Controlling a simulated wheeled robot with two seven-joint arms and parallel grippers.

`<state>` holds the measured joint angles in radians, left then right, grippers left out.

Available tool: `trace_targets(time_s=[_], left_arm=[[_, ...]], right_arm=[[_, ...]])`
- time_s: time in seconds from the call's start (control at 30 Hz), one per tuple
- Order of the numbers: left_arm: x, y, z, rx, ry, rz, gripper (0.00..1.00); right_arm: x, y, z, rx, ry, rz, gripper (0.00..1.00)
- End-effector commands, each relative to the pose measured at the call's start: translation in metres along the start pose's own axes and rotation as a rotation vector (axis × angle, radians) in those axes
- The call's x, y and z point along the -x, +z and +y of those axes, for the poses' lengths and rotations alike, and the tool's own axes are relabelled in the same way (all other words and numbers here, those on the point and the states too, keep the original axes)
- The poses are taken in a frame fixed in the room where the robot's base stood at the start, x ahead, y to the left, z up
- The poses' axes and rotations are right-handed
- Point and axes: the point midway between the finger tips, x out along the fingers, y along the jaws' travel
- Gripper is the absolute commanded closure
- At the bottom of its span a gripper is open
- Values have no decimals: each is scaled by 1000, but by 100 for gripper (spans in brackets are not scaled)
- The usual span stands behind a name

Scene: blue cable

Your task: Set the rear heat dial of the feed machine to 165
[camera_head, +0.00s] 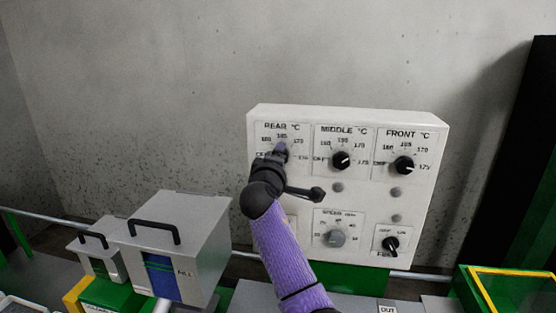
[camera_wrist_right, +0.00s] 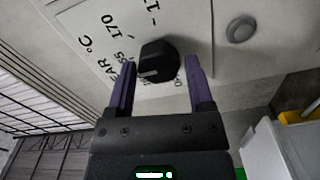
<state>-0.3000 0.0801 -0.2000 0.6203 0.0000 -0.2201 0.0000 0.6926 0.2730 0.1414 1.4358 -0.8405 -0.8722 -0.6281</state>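The white control panel (camera_head: 364,193) of the feed machine faces me, with REAR, MIDDLE and FRONT heat dials along its top row. My right gripper (camera_head: 279,152) is at the rear dial, and it and the wrist cover most of that dial in the head view. In the right wrist view the rear dial (camera_wrist_right: 159,62) is a black knob with a light pointer mark at its lower left. The right gripper (camera_wrist_right: 160,62) is open, its purple fingers on either side of the knob, with a gap on the right. The exact setting is unreadable. My left gripper is out of view.
The middle dial (camera_head: 341,160) and front dial (camera_head: 404,165) are close to the right. A grey speed knob (camera_head: 336,237) and another black knob (camera_head: 390,243) sit below. A grey box (camera_head: 176,247) with a black handle stands left of my arm.

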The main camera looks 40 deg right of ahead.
Motion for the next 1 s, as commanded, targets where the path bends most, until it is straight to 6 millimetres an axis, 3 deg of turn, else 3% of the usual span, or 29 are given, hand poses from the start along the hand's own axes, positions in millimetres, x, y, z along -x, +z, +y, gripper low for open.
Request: trace_targets(time_s=[0.03, 0.1, 0.43, 0.8, 1.0], left_arm=[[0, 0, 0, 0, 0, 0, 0], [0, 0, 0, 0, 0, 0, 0], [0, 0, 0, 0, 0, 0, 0], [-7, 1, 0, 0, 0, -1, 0], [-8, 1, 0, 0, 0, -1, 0]], right_arm=[[0, 0, 0, 0, 0, 0, 20], [0, 0, 0, 0, 1, 0, 10], [6, 0, 0, 1, 1, 1, 10], [84, 0, -1, 0, 1, 2, 10], [99, 0, 0, 0, 1, 0, 10]])
